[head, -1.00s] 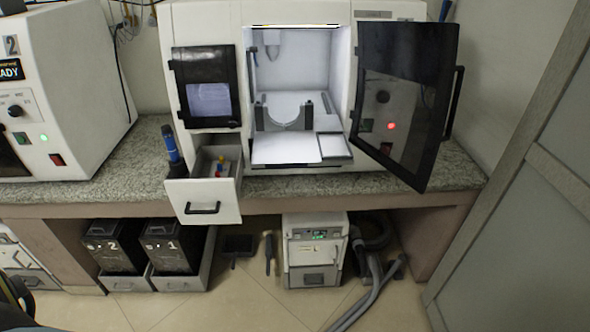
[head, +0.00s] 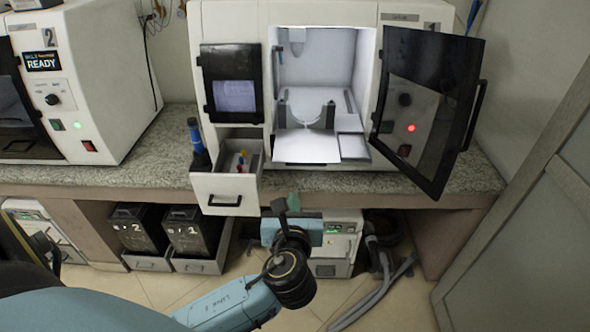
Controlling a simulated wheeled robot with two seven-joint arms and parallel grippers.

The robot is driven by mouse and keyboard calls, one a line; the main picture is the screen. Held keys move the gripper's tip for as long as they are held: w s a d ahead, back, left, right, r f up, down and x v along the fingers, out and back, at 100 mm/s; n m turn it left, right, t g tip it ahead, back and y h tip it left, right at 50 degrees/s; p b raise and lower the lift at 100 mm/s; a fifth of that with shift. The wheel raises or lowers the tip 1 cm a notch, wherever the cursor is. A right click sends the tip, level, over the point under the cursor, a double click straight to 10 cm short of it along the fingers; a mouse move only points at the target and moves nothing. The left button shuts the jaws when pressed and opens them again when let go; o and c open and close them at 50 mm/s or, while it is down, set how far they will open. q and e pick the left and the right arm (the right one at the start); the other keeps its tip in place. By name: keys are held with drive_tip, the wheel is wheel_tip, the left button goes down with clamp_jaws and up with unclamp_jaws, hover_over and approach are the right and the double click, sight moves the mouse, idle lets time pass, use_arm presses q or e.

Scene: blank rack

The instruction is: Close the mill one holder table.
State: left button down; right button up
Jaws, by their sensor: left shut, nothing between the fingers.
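The white milling machine (head: 230,22) in the middle stands on the counter, with its lit chamber open. Inside, the pale holder table (head: 308,148) extends to the front of the chamber. A round U-shaped holder (head: 306,112) with dark uprights sits on it. The machine's dark door (head: 440,85) is swung open to the right. My left gripper (head: 287,203) is shut and empty, in front of and below the machine, apart from the table. My right gripper is out of view.
An open drawer (head: 224,205) with small coloured items juts out at the machine's lower left. A dark bottle with a blue top (head: 196,140) stands beside it. Another machine (head: 105,60) reading READY is at left. A grey cabinet (head: 540,230) is at right.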

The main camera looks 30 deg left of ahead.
sight(295, 165)
use_arm(q)
drive_tip(key=x, duration=1.3)
drive_tip(key=shift+f+b, duration=0.15)
drive_tip(key=shift+b, duration=0.2)
drive_tip(key=shift+w, duration=0.15)
drive_tip(key=shift+a, duration=0.1)
